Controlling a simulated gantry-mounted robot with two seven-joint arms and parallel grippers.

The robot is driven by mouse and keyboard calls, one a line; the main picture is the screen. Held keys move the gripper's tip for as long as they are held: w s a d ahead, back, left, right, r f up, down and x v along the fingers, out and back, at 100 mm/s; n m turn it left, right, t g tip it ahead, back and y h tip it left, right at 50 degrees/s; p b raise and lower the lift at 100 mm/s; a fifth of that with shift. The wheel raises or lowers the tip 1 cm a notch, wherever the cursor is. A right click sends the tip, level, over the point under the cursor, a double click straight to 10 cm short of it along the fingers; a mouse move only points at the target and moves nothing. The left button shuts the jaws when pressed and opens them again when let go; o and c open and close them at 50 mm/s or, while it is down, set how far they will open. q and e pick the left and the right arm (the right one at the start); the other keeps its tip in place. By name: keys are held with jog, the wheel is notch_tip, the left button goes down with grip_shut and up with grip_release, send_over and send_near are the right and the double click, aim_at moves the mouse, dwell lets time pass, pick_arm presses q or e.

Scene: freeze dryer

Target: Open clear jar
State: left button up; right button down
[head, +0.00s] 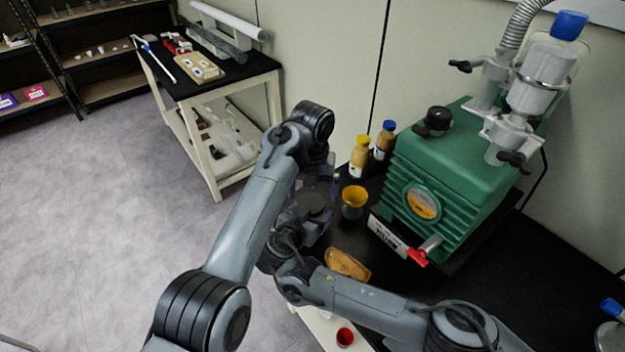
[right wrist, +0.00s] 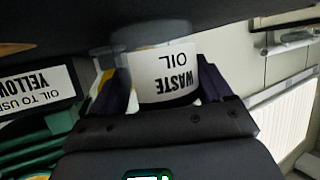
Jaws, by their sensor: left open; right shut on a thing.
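The jar (right wrist: 168,72) shows in the right wrist view with a white "WASTE OIL" label, upside down in that picture. My right gripper (right wrist: 163,88) is shut on it, with one dark blue finger on each side. In the head view my left gripper (head: 317,178) hangs downward, open, close to my right gripper (head: 308,215) near the table's left edge. The arms cover most of the jar there. I cannot tell whether the left fingers touch its lid.
A yellow funnel (head: 354,199), two capped bottles (head: 360,158) (head: 384,142) and a green pump (head: 440,170) stand right of the grippers. A label sign (head: 388,238) fronts the pump. An amber item (head: 347,264) and red cup (head: 345,337) lie nearer. Open floor (head: 100,220) is left.

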pick_arm(q)
jog(key=shift+f, duration=1.35)
jog(key=c, duration=1.1)
jog(key=n, duration=0.3)
jog(key=shift+d, duration=0.15)
pick_arm(e)
jog(key=shift+a, duration=0.15)
pick_arm(q)
jog(key=o, duration=1)
jog(key=shift+o, duration=0.8)
